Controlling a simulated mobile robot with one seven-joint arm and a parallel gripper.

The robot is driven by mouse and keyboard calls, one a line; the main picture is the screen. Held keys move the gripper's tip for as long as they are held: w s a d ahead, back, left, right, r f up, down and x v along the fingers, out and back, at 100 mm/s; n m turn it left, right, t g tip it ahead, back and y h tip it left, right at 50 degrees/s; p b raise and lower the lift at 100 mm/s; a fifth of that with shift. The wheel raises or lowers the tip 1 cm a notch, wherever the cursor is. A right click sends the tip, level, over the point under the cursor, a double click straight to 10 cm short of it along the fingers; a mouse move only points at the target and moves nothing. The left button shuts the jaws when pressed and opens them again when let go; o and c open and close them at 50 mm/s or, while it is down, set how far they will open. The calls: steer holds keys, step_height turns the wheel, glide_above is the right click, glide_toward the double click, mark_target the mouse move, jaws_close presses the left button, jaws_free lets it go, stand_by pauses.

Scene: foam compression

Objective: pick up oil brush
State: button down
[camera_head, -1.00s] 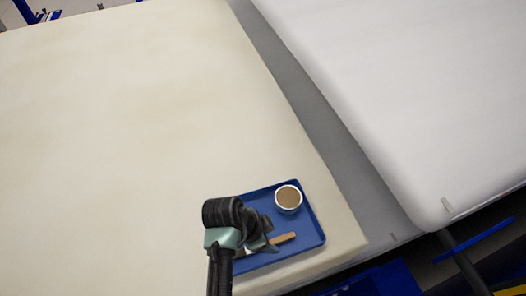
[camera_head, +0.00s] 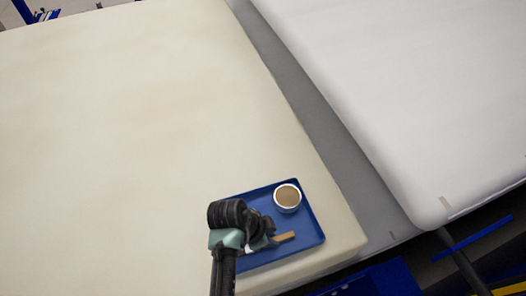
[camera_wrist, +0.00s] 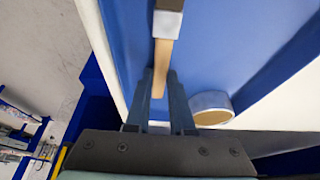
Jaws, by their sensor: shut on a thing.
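The oil brush (camera_head: 285,237) has a tan wooden handle and lies in the blue tray (camera_head: 308,216). In the wrist view, its handle (camera_wrist: 162,60) runs down between my fingers, with a pale band and a dark part at the top edge of the picture. My gripper (camera_head: 270,237) is low over the tray. In the wrist view my gripper (camera_wrist: 163,92) is shut on the handle near its end. My wrist hides part of the brush in the head view.
A white cup of brown liquid (camera_head: 287,196) stands in the tray's far right corner, close to my gripper. The tray sits on a cream foam block (camera_head: 130,120). A grey gap (camera_head: 315,110) separates it from a white block (camera_head: 420,90).

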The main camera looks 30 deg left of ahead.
step_height(320, 180, up, 10)
steer(key=b, duration=0.1)
steer(key=shift+b, duration=0.3)
stand_by(1.8)
